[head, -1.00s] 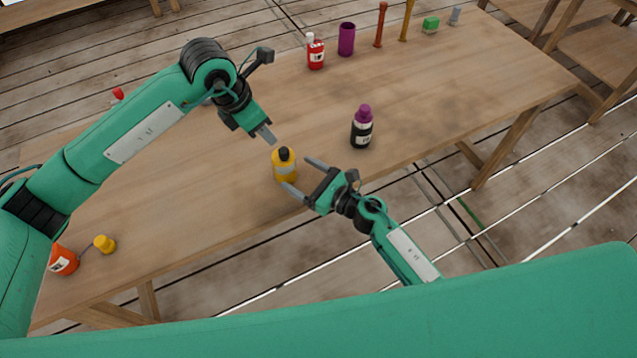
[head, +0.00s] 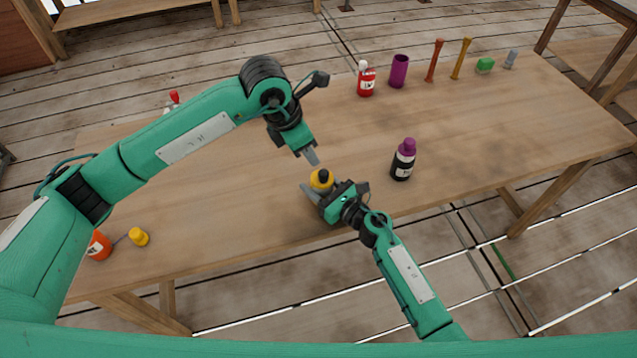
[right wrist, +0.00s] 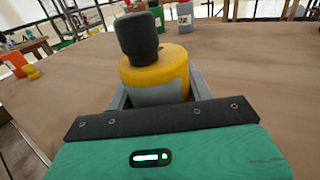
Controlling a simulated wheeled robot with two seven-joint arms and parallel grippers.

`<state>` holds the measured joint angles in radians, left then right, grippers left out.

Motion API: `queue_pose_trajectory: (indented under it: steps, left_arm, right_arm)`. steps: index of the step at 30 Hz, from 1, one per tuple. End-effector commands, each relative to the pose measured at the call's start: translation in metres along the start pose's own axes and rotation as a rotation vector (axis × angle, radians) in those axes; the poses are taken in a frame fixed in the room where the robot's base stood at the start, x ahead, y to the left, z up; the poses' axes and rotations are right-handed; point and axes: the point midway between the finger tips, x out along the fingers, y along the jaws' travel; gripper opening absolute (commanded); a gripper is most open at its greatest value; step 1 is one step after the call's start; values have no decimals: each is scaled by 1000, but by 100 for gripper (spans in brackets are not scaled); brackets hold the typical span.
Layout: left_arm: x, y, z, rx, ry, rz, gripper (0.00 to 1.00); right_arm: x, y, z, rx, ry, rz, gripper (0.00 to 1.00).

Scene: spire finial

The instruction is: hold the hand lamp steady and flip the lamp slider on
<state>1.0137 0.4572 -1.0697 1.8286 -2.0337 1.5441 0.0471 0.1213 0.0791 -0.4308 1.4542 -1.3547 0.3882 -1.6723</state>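The hand lamp (head: 321,181) is yellow with a black top and stands near the table's front edge. In the right wrist view the lamp (right wrist: 157,75) shows a grey band and an upright black knob; I cannot make out the slider. My right gripper (head: 316,187) has its fingers on both sides of the lamp; they look close to its body, but I cannot tell whether they press on it. My left gripper (head: 314,160) is just above and left of the lamp, apart from it, its fingertips together and pointing down, with nothing in them.
A black bottle with a purple cap (head: 403,160) stands right of the lamp. An orange container (head: 99,246) and a yellow piece (head: 138,237) are at front left.

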Motion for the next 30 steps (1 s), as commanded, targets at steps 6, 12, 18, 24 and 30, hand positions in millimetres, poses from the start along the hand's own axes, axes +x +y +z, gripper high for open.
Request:
queue_pose_trajectory:
  steps: [6,12,18,24,30]
  left_arm:
    - [1,-2,0,-1,-5,-6,17]
    - [21,-26,3,-20,-92,-100,0]
    - [46,-74,12,-96,-294,-287,0]
    - [56,-115,21,-224,-507,-457,0]
    - [55,-140,24,-398,-714,-591,0]
  right_arm:
    - [0,0,0,0,0,0,26]
    - [0,0,0,0,0,0,26]
    - [0,0,0,0,0,0,26]
    - [0,0,0,0,0,0,26]
    - [0,0,0,0,0,0,26]
